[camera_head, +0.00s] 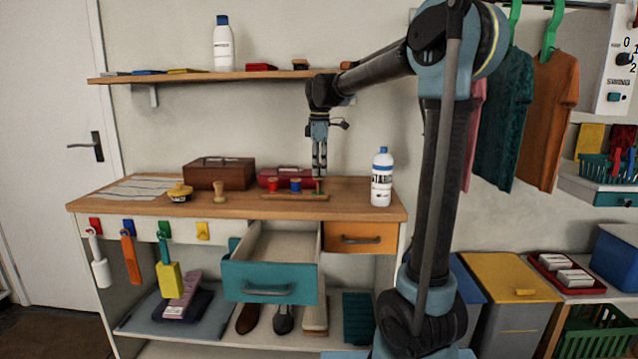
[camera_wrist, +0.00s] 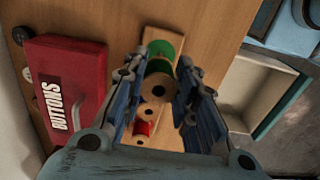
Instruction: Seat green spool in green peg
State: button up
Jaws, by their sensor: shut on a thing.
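The green spool (camera_wrist: 159,87), with a pale wooden end and dark centre hole, is between the two fingers of my gripper (camera_wrist: 162,75), which is shut on it. In the head view my gripper (camera_head: 319,172) points straight down over the right end of the wooden peg rack (camera_head: 290,197). A green patch (camera_wrist: 172,43) on the rack, at the green peg's place, shows just beyond the spool in the wrist view. The peg itself is hidden, and I cannot tell whether the spool is around it. A red spool (camera_head: 272,184) and a blue spool (camera_head: 295,184) stand on the rack.
A red buttons box (camera_wrist: 68,85) lies behind the rack. A brown case (camera_head: 219,174), a yellow tin (camera_head: 180,191) and a wooden stamp (camera_head: 220,192) stand left, a white bottle (camera_head: 381,180) right. The teal drawer (camera_head: 268,281) below is open.

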jog(key=shift+f, duration=2.55)
jog(key=o, duration=0.9)
jog(key=shift+f, duration=0.1)
jog(key=shift+c, duration=0.2)
notch_tip(320, 180, up, 12)
